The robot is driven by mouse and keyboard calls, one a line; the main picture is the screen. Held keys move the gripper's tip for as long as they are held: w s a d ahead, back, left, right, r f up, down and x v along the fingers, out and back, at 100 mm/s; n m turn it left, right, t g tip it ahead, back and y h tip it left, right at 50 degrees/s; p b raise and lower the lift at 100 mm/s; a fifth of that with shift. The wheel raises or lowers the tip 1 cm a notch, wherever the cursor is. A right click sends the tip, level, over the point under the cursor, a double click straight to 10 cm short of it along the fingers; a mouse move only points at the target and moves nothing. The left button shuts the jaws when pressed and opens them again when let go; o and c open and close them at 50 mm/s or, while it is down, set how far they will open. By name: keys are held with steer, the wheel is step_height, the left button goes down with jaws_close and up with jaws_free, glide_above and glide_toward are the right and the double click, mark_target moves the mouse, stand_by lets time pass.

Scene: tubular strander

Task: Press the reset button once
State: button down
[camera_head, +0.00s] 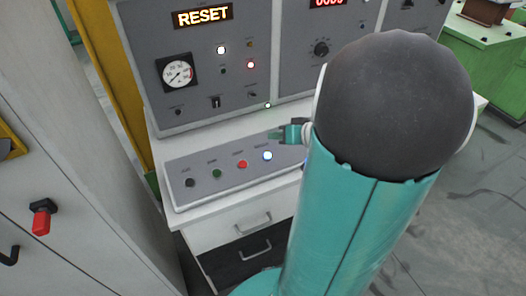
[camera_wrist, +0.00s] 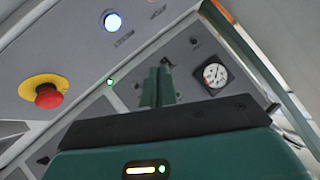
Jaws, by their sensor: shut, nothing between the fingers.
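A lit blue-white button (camera_head: 267,155) sits at the right of a row on the sloped control panel (camera_head: 215,172); its label is too small to read, so I cannot confirm it is the reset button. It also shows lit in the wrist view (camera_wrist: 112,22), at the top. The display (camera_head: 202,16) above reads RESET. My gripper (camera_head: 277,135) is above and behind the lit button in the head view, apart from it as far as I can tell. In the wrist view its fingers (camera_wrist: 158,87) are together and empty.
Red (camera_head: 242,164), green (camera_head: 217,173) and black (camera_head: 190,182) buttons lie left of the lit one. A red emergency stop (camera_wrist: 48,95) on a yellow base shows in the wrist view. The upright panel with a gauge (camera_head: 178,74) stands behind; a grey cabinet (camera_head: 70,190) is at left.

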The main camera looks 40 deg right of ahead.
mark_target(267, 156)
steer(key=shift+w+d+f, duration=0.1)
steer(key=shift+w+f, duration=0.3)
steer(key=shift+f, duration=1)
steer(key=shift+w+d+f, duration=0.1)
steer(key=shift+w+f, duration=0.25)
steer(key=shift+f, duration=1.1)
steer(key=shift+w+d+f, duration=0.1)
steer(key=shift+w+f, duration=0.3)
steer(key=shift+f, duration=1)
steer(key=shift+w+f, duration=0.1)
steer(key=shift+f, duration=0.25)
steer(key=shift+w+f, duration=0.1)
steer(key=shift+f, duration=0.3)
steer(key=shift+r, duration=0.15)
steer(key=shift+s+r, duration=0.2)
steer(key=shift+r, duration=0.45)
